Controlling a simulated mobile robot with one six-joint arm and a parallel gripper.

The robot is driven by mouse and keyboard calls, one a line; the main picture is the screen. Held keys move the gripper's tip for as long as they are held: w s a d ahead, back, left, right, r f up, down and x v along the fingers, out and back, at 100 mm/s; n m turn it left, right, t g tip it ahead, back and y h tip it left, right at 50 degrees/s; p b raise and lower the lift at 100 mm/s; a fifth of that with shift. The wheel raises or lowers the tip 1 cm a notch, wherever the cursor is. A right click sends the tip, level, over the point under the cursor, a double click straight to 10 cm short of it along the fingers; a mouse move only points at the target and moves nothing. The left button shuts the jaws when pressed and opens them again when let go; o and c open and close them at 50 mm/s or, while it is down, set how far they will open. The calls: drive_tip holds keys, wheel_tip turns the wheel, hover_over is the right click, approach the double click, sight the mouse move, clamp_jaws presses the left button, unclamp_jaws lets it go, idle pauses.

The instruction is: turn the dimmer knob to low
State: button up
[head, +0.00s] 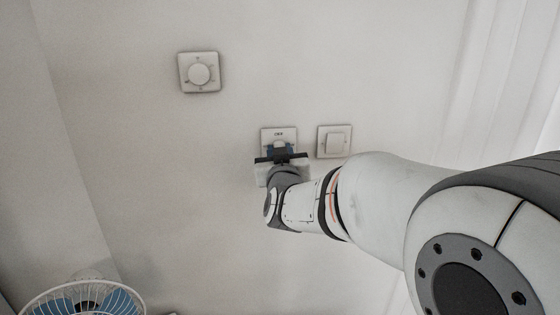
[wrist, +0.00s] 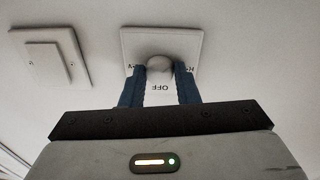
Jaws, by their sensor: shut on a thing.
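A round pale knob (wrist: 160,64) sits on a square white wall plate (wrist: 190,42) marked OFF, with small marks at both sides that are hard to read; one looks like H. The same plate shows in the head view (head: 270,133), the knob there mostly hidden by my gripper. My gripper (head: 280,150) is shut on this knob, with one blue finger on each side of it in the wrist view (wrist: 160,78). The knob's pointer is not visible. A second round knob (head: 199,74) on its own square plate is at the upper left, apart from my gripper. I cannot tell which knob is the dimmer.
A white rocker switch (head: 335,142) is close to the right of the gripped plate in the head view; it shows at left in the wrist view (wrist: 47,61). A blue-bladed fan (head: 82,300) is at the lower left. A white curtain (head: 510,70) hangs at right. Bare wall lies between.

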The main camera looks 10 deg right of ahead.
drive_tip(key=shift+d+n+y+b, duration=0.1)
drive_tip(key=shift+n+y+b, duration=0.4)
drive_tip(key=shift+n+b, duration=3.3)
drive_tip(key=shift+d+n+y+b, duration=0.1)
drive_tip(key=shift+n+y+b, duration=0.4)
drive_tip(key=shift+n+b, duration=3.35)
drive_tip(key=shift+d+n+y+b, duration=0.1)
drive_tip(key=shift+n+y+b, duration=0.7)
drive_tip(key=shift+n, duration=5.65)
drive_tip(key=shift+r+h+b, duration=0.1)
drive_tip(key=shift+h+b, duration=0.2)
drive_tip(key=shift+b, duration=0.05)
drive_tip(key=o, duration=1)
drive_tip(key=shift+c, duration=0.2)
